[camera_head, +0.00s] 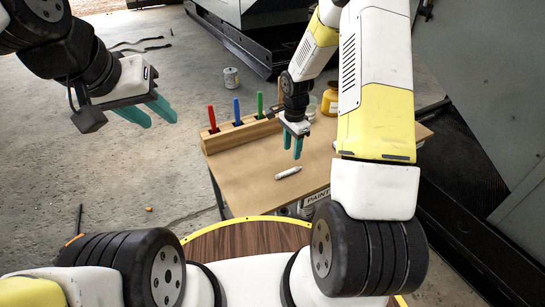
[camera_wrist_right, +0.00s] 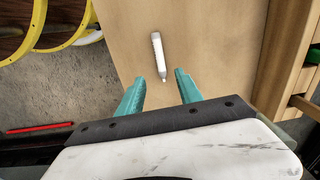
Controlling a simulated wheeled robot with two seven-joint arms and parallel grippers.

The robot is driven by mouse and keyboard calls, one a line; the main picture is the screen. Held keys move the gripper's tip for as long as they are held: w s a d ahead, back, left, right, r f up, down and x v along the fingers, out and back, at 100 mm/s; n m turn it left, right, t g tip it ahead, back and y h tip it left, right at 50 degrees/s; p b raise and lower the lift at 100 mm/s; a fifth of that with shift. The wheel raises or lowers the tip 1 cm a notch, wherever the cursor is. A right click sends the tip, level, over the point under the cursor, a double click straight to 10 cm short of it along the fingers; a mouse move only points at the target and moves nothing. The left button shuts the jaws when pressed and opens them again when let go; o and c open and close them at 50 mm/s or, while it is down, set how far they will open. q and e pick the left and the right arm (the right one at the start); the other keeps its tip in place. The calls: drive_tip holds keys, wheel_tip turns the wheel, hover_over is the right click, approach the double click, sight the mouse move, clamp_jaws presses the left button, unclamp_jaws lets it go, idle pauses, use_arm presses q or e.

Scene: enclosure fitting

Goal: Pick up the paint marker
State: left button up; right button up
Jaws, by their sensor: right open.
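A white paint marker (camera_head: 288,172) lies on the wooden table in the head view. In the right wrist view the marker (camera_wrist_right: 158,56) lies just beyond the fingertips, its narrow tip pointing toward the gap between them. My right gripper (camera_head: 293,146) has teal fingers and is open and empty, above the table behind the marker. Its fingers also show spread in the right wrist view (camera_wrist_right: 158,88). My left gripper (camera_head: 160,115) is at the upper left over the concrete floor, its two teal fingers apart with nothing between them.
The table (camera_head: 250,190) has a wooden rack (camera_head: 228,138) at its back edge holding red (camera_head: 212,118), blue (camera_head: 237,110) and green (camera_head: 260,105) markers. A yellow container (camera_head: 330,103) stands behind my right gripper. Bare tabletop surrounds the white marker.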

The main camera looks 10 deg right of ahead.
sight(289, 172)
drive_tip(key=shift+m, duration=0.3)
drive_tip(key=f, duration=1)
drive_tip(key=shift+w+a, duration=0.1)
drive_tip(key=shift+a, duration=0.2)
clamp_jaws()
